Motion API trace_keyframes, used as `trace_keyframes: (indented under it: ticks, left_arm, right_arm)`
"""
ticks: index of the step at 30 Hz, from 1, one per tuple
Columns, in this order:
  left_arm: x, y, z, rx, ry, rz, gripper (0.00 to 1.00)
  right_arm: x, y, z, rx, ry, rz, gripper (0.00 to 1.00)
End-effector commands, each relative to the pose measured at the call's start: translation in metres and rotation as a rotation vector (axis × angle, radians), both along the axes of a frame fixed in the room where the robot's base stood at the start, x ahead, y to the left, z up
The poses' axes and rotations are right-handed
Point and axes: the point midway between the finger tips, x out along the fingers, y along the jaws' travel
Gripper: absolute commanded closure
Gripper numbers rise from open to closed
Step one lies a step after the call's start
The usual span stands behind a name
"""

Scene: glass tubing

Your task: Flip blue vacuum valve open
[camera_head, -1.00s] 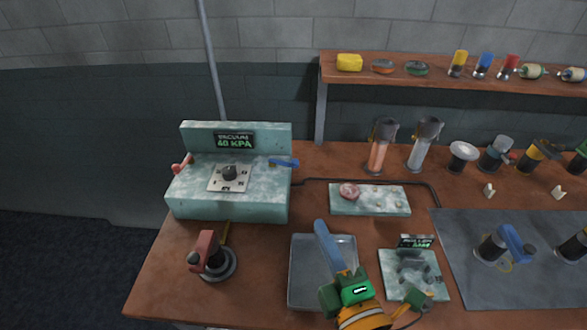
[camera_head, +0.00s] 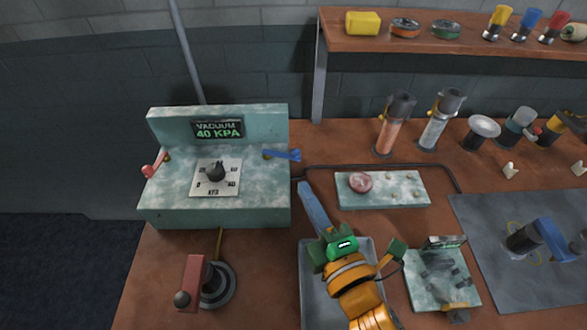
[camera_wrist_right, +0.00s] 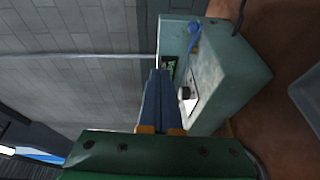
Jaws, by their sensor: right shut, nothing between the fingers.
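The blue valve lever (camera_head: 284,155) sits on the top right of the teal vacuum box (camera_head: 265,204) and points to the right. It also shows in the right wrist view (camera_wrist_right: 194,35), near the box's upper corner. My right gripper (camera_head: 303,188) has long blue fingers, shut and empty. Its tips are just below and right of the lever, apart from it in the picture. In the right wrist view the closed fingers (camera_wrist_right: 160,75) reach in front of the box. The display (camera_head: 217,130) reads VACUUM 40 KPA. My left gripper is not in view.
A red lever (camera_head: 154,165) and a black dial (camera_head: 215,172) are on the box. A black hose runs right behind a teal panel (camera_head: 350,203). A grey tray (camera_head: 312,290) lies under my right arm. A red-handled device (camera_head: 195,283) stands at front left.

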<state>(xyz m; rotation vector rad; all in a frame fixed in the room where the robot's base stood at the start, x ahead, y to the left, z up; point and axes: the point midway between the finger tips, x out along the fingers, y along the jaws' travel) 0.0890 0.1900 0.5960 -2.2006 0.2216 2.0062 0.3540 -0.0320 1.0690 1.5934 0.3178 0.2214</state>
Motion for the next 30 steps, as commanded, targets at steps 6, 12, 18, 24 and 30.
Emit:
trace_keyframes:
  ticks: [6,12,18,24,30]
  left_arm:
    - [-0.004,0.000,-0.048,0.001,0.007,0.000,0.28]
    - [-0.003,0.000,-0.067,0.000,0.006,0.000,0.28]
    - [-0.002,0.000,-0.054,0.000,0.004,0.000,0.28]
    - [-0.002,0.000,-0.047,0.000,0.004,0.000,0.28]
    - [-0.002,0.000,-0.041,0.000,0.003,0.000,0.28]
  right_arm:
    - [0.000,0.000,-0.048,0.000,0.000,0.000,1.00]
    - [0.001,0.000,-0.067,0.000,-0.001,0.000,1.00]
    - [0.028,0.010,-0.062,0.000,-0.002,0.000,1.00]
    - [0.070,0.025,-0.064,0.001,-0.003,-0.001,1.00]
    - [0.107,0.028,-0.068,-0.005,-0.001,-0.001,1.00]
